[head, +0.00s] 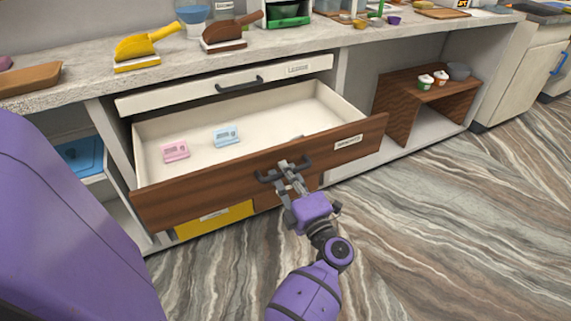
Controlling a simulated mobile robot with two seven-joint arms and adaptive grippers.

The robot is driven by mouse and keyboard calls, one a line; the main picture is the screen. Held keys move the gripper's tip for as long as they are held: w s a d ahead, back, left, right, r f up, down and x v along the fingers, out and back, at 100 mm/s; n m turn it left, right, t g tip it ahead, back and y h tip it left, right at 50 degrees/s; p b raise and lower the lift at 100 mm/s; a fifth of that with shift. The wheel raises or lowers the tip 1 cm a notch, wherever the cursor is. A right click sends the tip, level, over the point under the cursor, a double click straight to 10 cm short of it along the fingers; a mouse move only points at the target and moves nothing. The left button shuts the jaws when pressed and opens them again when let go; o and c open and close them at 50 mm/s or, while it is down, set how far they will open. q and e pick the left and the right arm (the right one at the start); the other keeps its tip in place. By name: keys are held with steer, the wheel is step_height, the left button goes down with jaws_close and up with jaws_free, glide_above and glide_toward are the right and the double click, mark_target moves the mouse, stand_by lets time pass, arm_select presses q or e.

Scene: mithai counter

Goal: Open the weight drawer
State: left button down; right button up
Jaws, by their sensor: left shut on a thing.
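The drawer with a brown wooden front (200,200) stands pulled well out from the counter, so its cream inside shows. I take it for the weight drawer, but the small label (348,141) on its front is too small to read. A pink item (175,151) and a light blue item (226,136) lie inside; part of the right interior is hidden behind the front panel. My left gripper (287,169) is at the dark handle (266,178) in the middle of the front, shut on it. My right gripper is not in view.
A shut cream drawer (180,96) with a dark handle is above. A yellow scoop (145,44) and a brown scoop (230,30) stand on the countertop. A brown wooden stand (430,85) with small cups is at right. The striped floor (440,220) at right is clear.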

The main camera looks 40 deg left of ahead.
arm_select(q)
steer(key=shift+s+d, duration=0.1)
steer(key=shift+d, duration=0.1)
stand_by(0.3)
steer(key=c, duration=2)
jaws_free()
steer(key=shift+c, duration=0.2)
steer(key=v, duration=1.2)
